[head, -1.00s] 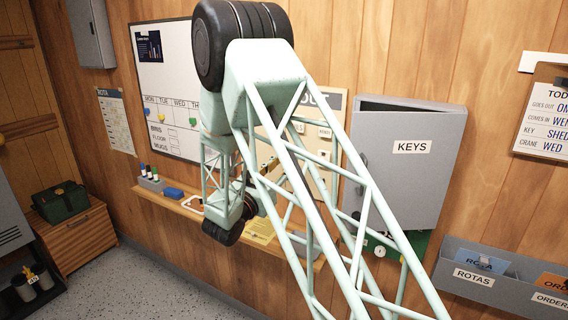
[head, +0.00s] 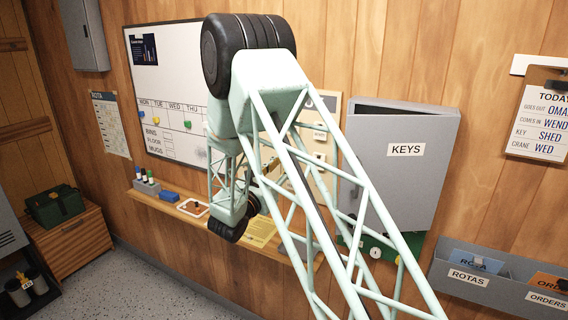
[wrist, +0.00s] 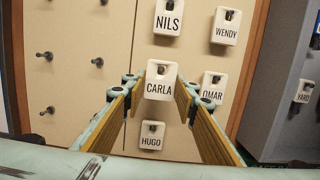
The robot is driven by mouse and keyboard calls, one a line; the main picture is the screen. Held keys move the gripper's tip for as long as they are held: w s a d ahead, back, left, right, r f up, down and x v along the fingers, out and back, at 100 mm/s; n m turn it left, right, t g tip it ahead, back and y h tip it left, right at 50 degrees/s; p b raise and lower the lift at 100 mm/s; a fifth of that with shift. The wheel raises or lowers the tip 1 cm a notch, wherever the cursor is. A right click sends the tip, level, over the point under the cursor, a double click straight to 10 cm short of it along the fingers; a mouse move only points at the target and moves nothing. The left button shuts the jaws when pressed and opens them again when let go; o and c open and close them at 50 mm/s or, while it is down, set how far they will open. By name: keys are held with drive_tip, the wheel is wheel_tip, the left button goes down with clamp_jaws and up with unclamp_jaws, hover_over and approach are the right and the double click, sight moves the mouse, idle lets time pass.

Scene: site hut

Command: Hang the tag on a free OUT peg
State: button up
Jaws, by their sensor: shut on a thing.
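In the wrist view, a white tag marked CARLA (wrist: 159,91) sits between the fingertips of my gripper (wrist: 159,84); my gripper is shut on it. The tag faces me upright in front of the pale peg board (wrist: 75,30). Bare dark pegs (wrist: 97,62) show on the board's left part. Tags marked NILS (wrist: 168,20), WENDY (wrist: 227,28), OMAR (wrist: 212,92) and HUGO (wrist: 151,140) hang on its right part. In the head view, my arm hides most of the board (head: 331,106), its heading, my gripper and the held tag.
A grey KEYS cabinet (head: 398,175) stands out from the wall right of the board. A shelf (head: 160,203) below holds markers, a blue block (head: 169,196) and a yellow sheet (head: 259,232). A whiteboard (head: 170,60) hangs to the left.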

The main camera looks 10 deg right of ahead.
drive_tip(key=shift+f+x, duration=0.1)
drive_tip(key=shift+x, duration=0.7)
drive_tip(key=shift+f+x, duration=0.15)
drive_tip(key=shift+x, duration=0.65)
drive_tip(key=shift+w+d+b, duration=0.2)
drive_tip(key=shift+w+b, duration=0.05)
drive_tip(key=shift+b, duration=0.05)
drive_tip(key=shift+f+b, duration=0.25)
drive_tip(key=shift+b, duration=0.05)
idle(0.4)
idle(0.4)
drive_tip(key=o, duration=0.9)
drive_tip(key=shift+c, duration=0.2)
drive_tip(key=shift+a, duration=0.1)
drive_tip(key=v, duration=1.1)
drive_tip(key=shift+s+a, duration=0.2)
drive_tip(key=shift+s, duration=0.15)
